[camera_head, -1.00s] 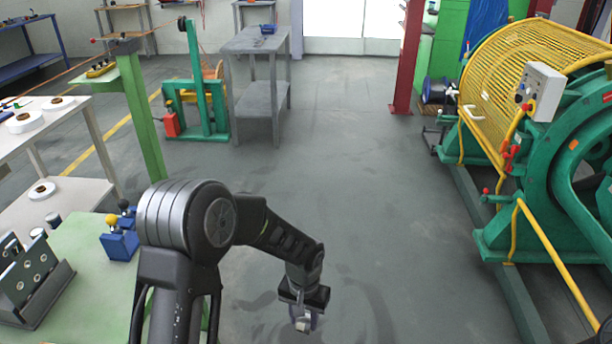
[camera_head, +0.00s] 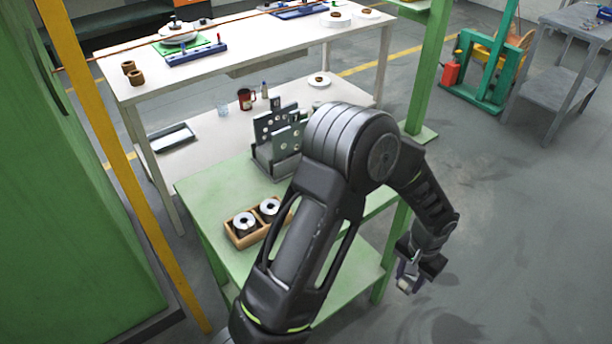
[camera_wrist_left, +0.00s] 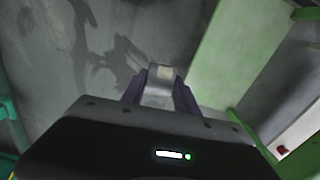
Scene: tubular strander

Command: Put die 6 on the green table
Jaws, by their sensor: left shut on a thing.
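My left gripper (camera_head: 408,283) hangs over the floor just right of the green table. It is shut on a small light-grey metal piece (camera_wrist_left: 160,82), seen between the fingers in the left wrist view; no number can be read on it. The green table (camera_head: 213,192) stands left of the gripper, partly hidden behind my arm. On it are a grey rack of plates with holes (camera_head: 272,158) and a wooden box (camera_head: 246,240) holding two silver, round pieces. My right gripper is not in view.
A white table with a lower shelf (camera_head: 190,88) stands behind the green one, with a red mug (camera_head: 245,98) on the shelf. A green post (camera_head: 428,70) rises beyond my arm. A yellow post (camera_head: 112,140) stands at left. The green table's left rear corner is bare.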

